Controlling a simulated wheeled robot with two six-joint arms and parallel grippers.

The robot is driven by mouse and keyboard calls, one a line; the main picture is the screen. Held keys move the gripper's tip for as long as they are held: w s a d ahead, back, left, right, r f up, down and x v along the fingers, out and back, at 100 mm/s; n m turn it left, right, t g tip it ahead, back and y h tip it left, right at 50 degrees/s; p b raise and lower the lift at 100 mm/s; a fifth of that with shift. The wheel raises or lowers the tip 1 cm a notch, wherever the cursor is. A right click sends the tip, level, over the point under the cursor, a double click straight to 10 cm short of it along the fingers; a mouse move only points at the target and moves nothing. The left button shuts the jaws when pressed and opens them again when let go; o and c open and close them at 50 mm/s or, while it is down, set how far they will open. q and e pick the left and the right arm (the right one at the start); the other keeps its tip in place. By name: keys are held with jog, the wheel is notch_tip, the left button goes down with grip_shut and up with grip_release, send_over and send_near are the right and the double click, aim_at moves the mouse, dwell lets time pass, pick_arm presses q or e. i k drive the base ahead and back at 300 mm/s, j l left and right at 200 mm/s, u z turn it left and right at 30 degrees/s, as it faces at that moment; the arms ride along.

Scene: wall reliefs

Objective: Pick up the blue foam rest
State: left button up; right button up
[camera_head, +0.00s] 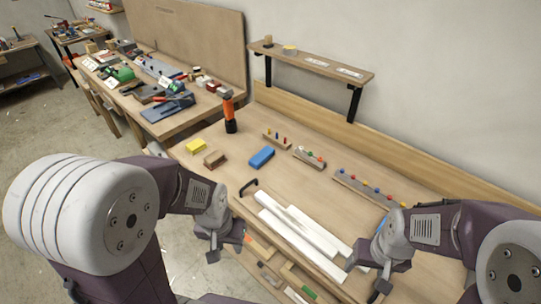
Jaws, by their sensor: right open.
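A blue block (262,157), which looks like the blue foam rest, lies on the wooden workbench (330,205) in the middle of the view. My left gripper (226,246) is low at the bench's front edge, in front of the block and apart from it. Its fingers are spread and nothing shows between them. My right gripper (368,274) is open and empty over the front of the bench, to the right of the white strips. Another blue piece (384,226) shows partly behind my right arm; its shape is hidden.
A yellow block (196,146), a brown block (215,159) and an orange-black flashlight (229,114) are left of the blue block. Peg racks (370,188) stand behind. White strips (300,232) lie in front, near a black handle (248,186). A shelf (312,62) overhangs the back.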

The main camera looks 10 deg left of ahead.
aim_at(258, 161)
jog(key=i+j+z, duration=0.25)
jog(key=j, duration=0.35)
jog(key=i+j+z, duration=0.1)
jog(key=j+z, duration=0.15)
jog(key=j, duration=0.35)
jog(key=j+z, duration=0.25)
jog(key=j, duration=0.35)
jog(key=i+j+z, duration=0.1)
jog(key=j+z, duration=0.2)
jog(key=j, duration=0.35)
jog(key=j+z, duration=0.25)
jog(key=j, duration=0.4)
jog(key=k+j+z, duration=0.25)
jog(key=j, duration=0.35)
jog(key=k+j+z, duration=0.1)
jog(key=j+z, duration=0.15)
jog(key=j, duration=0.4)
